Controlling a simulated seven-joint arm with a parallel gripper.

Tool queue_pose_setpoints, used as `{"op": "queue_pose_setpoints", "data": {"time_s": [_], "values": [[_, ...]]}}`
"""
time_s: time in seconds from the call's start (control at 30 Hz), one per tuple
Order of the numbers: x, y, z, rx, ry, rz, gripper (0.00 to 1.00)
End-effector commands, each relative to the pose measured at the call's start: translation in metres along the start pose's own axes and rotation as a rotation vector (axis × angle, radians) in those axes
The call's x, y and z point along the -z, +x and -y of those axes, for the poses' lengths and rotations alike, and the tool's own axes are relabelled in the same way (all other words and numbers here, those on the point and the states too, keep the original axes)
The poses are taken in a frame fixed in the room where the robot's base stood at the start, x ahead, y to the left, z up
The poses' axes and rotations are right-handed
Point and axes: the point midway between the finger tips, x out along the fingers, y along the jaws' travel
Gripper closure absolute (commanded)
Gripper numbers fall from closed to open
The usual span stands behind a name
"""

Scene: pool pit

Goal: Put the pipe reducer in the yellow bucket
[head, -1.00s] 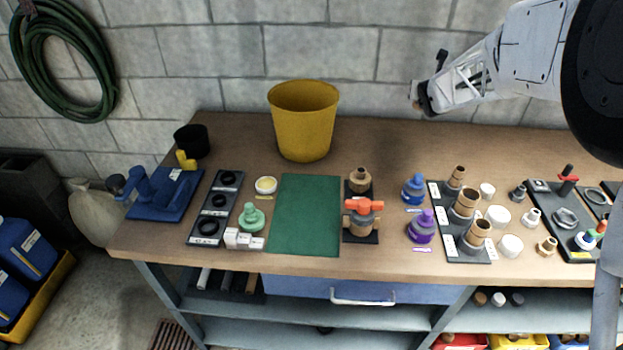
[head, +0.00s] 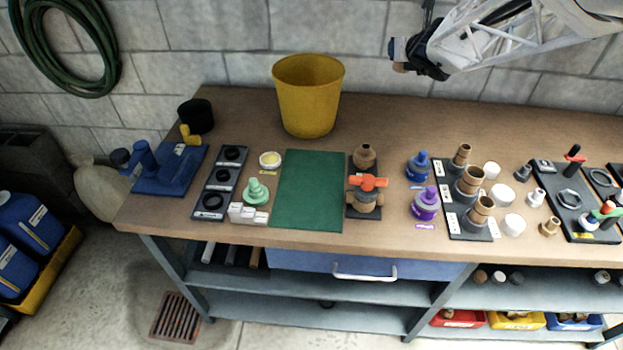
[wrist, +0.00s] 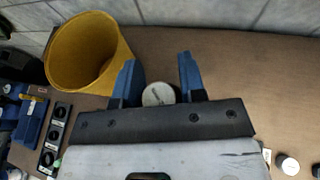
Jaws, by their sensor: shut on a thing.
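The yellow bucket (head: 308,100) stands upright at the back of the workbench, and its open mouth faces up. It also shows at the upper left in the wrist view (wrist: 85,60). My gripper (head: 398,56) is in the air to the right of the bucket, near the wall. In the wrist view my gripper (wrist: 158,85) is shut on a small round piece, apparently the pipe reducer (wrist: 157,95). The piece looks tan in the head view (head: 400,68), with a pale end in the wrist view. The fingers partly hide it.
A green mat (head: 310,190) lies in front of the bucket. A valve with an orange handle (head: 367,184), blue and purple bottles (head: 424,200) and a rack of brown fittings (head: 469,183) stand to the right. A black cup (head: 197,115) is left of the bucket.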

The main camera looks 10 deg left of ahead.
Motion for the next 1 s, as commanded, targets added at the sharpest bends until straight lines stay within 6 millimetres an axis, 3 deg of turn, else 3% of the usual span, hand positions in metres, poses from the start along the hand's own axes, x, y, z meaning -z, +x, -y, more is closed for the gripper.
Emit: {"op": "queue_pose_setpoints", "data": {"time_s": [0.1, 0.5, 0.8, 1.0], "values": [[0.005, -0.028, -0.04, -0.084, -0.037, -0.001, 0.89], [0.047, -0.124, -0.152, -0.36, -0.152, -0.008, 0.89], [0.098, -0.201, -0.218, -0.561, -0.236, -0.013, 0.89], [0.125, -0.236, -0.242, -0.649, -0.274, -0.015, 0.89]]}}
